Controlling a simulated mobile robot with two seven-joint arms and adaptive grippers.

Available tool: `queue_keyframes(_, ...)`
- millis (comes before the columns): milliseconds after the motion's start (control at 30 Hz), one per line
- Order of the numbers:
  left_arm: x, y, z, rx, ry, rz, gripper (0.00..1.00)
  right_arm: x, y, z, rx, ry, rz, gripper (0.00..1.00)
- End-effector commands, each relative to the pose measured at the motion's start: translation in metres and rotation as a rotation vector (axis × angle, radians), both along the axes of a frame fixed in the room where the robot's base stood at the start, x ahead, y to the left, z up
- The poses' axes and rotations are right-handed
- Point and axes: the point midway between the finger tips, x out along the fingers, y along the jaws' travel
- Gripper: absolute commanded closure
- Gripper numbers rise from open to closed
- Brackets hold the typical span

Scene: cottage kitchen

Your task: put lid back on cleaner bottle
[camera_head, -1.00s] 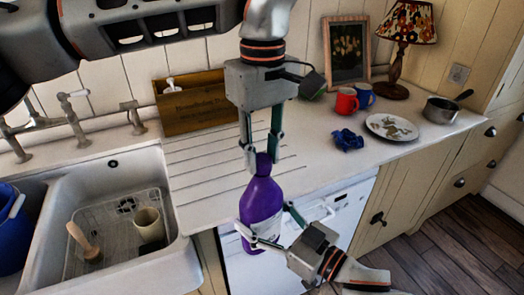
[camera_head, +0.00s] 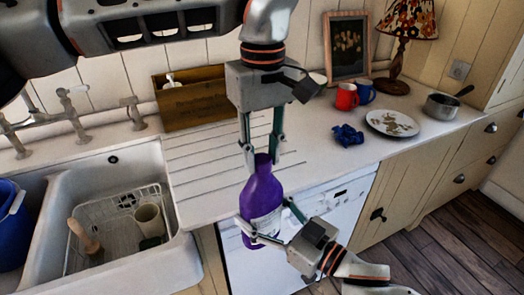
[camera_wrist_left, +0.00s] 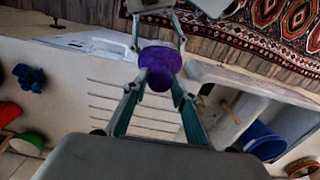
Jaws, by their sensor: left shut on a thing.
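The purple cleaner bottle (camera_head: 262,192) is upright in front of the counter edge, with a pale label on its lower body. In the left wrist view the lid (camera_wrist_left: 159,82) sits between the fingertips, in line with the bottle (camera_wrist_left: 158,58). Whether the lid is seated cannot be told. My right gripper (camera_head: 264,224) has its fingers on both sides of the bottle's lower body and holds it from the front.
The sink (camera_head: 180,262) with a wire rack is at left. A wooden box (camera_head: 190,105) stands behind the drainer. A blue cloth (camera_head: 347,135), plate (camera_head: 392,123), mugs (camera_head: 347,97) and pan (camera_head: 441,107) are at right on the counter. The ribbed drainer is clear.

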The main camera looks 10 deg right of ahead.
Motion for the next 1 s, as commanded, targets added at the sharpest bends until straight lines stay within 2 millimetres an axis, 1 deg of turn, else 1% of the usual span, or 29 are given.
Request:
queue_keyframes(200, 0.0003, 0.0005, 0.0009, 0.002, 0.0, -0.393, 0.8, 0.0001, 0.0001, 0.0009, 0.001, -0.002, 0.0, 0.94)
queue_keyframes(300, 0.0004, 0.0004, 0.0003, 0.0, 0.001, -0.547, 0.8, 0.0001, 0.0, 0.0008, 0.001, -0.001, 0.0, 0.94)
queue_keyframes(400, 0.0001, 0.0003, 0.0005, 0.0, 0.003, -0.654, 0.8, 0.0001, 0.0, 0.0007, 0.001, -0.001, 0.0, 0.94)
queue_keyframes(533, 0.0003, 0.0002, 0.0003, -0.001, 0.003, -0.716, 0.8, 0.0001, 0.0, 0.0006, 0.001, -0.001, 0.0, 0.94)
queue_keyframes(800, 0.0003, 0.0002, 0.0002, -0.001, 0.003, -0.72, 0.8, 0.0001, -0.0001, 0.0004, 0.001, -0.001, 0.0, 0.94)
queue_keyframes(833, 0.0003, 0.0002, 0.0002, -0.001, 0.003, -0.719, 0.69, 0.0001, -0.0001, 0.0004, 0.001, -0.001, 0.0, 0.94)
queue_keyframes(867, 0.0002, 0.0003, 0.0002, -0.001, 0.003, -0.719, 0.61, 0.0001, -0.0001, 0.0003, 0.001, -0.001, 0.0, 0.94)
queue_keyframes(900, 0.0003, 0.0003, 0.0002, -0.001, 0.003, -0.719, 0.57, 0.0001, -0.0001, 0.0004, 0.001, -0.001, 0.0, 0.94)
queue_keyframes(1000, 0.0003, 0.0003, 0.0002, -0.001, 0.003, -0.718, 0.57, 0.0, 0.0, 0.0005, 0.001, -0.001, 0.0, 0.94)
